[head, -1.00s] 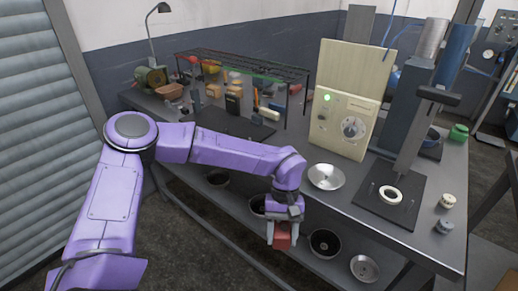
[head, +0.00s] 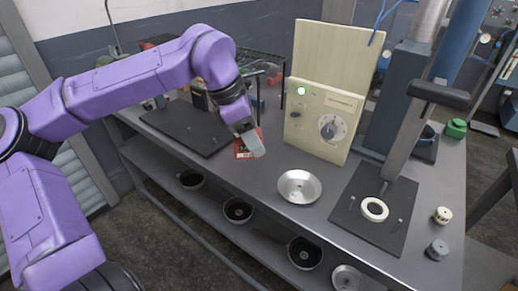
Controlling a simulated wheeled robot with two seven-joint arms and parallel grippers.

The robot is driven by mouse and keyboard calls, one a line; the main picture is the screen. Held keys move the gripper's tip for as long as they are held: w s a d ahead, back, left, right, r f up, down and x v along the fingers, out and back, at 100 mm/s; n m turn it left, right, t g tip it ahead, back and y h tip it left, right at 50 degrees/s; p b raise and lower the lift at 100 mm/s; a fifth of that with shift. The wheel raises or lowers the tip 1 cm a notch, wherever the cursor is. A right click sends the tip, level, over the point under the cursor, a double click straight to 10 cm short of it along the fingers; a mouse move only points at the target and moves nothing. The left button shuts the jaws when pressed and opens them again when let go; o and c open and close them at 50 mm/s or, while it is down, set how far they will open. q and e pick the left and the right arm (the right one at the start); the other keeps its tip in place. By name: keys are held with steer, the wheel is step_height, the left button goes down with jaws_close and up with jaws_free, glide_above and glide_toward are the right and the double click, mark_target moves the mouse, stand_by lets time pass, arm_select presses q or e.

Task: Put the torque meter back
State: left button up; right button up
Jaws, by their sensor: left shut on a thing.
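My left gripper (head: 248,141) is shut on a small red block with pale markings on its face, which I take to be the torque meter (head: 241,150). The gripper's pale fingers cover much of it. It is over the bench top (head: 232,180), near the front edge and just right of a dark mat; I cannot tell whether it touches the bench. My right gripper is not in view.
A shallow metal pan (head: 299,187) sits to the right, before a cream panel (head: 325,118) with a dial. A press (head: 400,130) with a white ring (head: 374,209) stands further right. The dark mat (head: 186,127) looks mostly bare. Several pans lie on the lower shelf (head: 150,165).

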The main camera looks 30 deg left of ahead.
arm_select(q)
steer(key=w+a+f, duration=0.1)
steer(key=w+f, duration=0.1)
steer(key=w+a+f+p, duration=0.1)
steer(key=w+a+f, duration=0.1)
steer(key=w+f, duration=0.1)
steer(key=w+a+f+p, duration=0.1)
steer(key=w+f, duration=0.1)
steer(key=w, duration=0.1)
steer(key=shift+a+f, duration=0.35)
steer(key=shift+a, duration=0.05)
step_height(320, 180, down, 3)
steer(key=shift+w+r, duration=0.1)
steer(key=shift+f, duration=0.3)
steer(key=shift+f, duration=0.15)
steer(key=o, duration=1.3)
steer(key=shift+o, duration=0.2)
